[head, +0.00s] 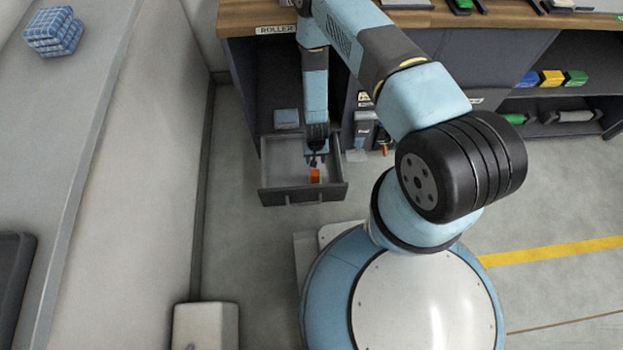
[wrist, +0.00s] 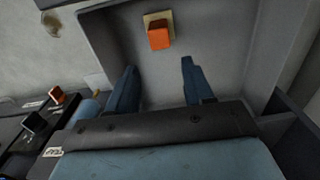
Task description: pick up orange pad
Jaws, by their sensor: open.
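The orange pad (head: 315,175) is a small block inside the open grey drawer (head: 276,183) in the head view. In the wrist view the orange pad (wrist: 159,36) sits on a pale tan base, near the drawer wall at the top of the picture. My gripper (head: 315,160) reaches down into the drawer, just beside the pad. In the wrist view my gripper (wrist: 156,78) has its two blue fingers spread, with nothing between them. The pad lies beyond the fingertips, roughly in line with the gap between them.
The drawer walls stand close around my gripper. A wooden-topped cabinet (head: 255,15) rises behind, with a shelf holding blue, yellow and green blocks (head: 551,78) at right. A small blue-grey block (head: 287,118) lies behind the drawer.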

